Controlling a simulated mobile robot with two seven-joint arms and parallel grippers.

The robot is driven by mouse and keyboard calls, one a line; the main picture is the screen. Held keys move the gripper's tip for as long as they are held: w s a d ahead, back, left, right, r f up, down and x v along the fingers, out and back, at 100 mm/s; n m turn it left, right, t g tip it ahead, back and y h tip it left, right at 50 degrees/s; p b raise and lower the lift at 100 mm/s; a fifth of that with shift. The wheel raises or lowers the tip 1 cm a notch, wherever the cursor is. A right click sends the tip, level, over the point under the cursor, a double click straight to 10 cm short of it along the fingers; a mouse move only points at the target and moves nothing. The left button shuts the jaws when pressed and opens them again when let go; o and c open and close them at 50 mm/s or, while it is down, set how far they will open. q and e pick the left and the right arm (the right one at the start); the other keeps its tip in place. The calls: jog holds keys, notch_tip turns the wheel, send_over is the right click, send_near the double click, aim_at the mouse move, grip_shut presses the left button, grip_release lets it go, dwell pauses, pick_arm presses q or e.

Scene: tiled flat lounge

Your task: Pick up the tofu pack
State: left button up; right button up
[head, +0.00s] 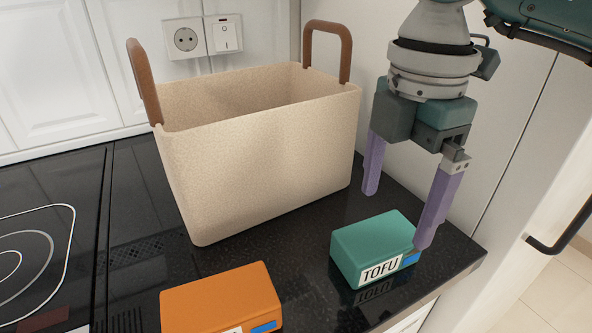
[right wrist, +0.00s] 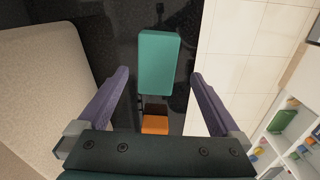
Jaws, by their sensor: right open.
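The tofu pack (head: 372,247) is a teal box with a white TOFU label and a blue patch. It lies on the black counter near its right front corner. My right gripper (head: 398,220) is open above it, pointing down, with one purple finger behind the pack and the other by its right end in the head view. In the right wrist view the pack (right wrist: 158,62) shows ahead, in line with the gap between the open fingers (right wrist: 158,75). Nothing is held. My left gripper is not in view.
A beige basket (head: 265,160) with brown handles stands behind and left of the pack. An orange box (head: 222,302) lies at the front; it also shows in the right wrist view (right wrist: 155,124). A hob (head: 30,255) is at the left. The counter (head: 455,255) ends right of the pack.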

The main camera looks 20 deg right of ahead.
aim_at(380, 235)
jog(key=f, duration=0.4)
jog(key=shift+w+a+f, duration=0.2)
jog(key=shift+a+f, duration=0.05)
jog(key=shift+a, duration=0.1)
jog(key=shift+c, duration=0.4)
jog(key=c, duration=1.5)
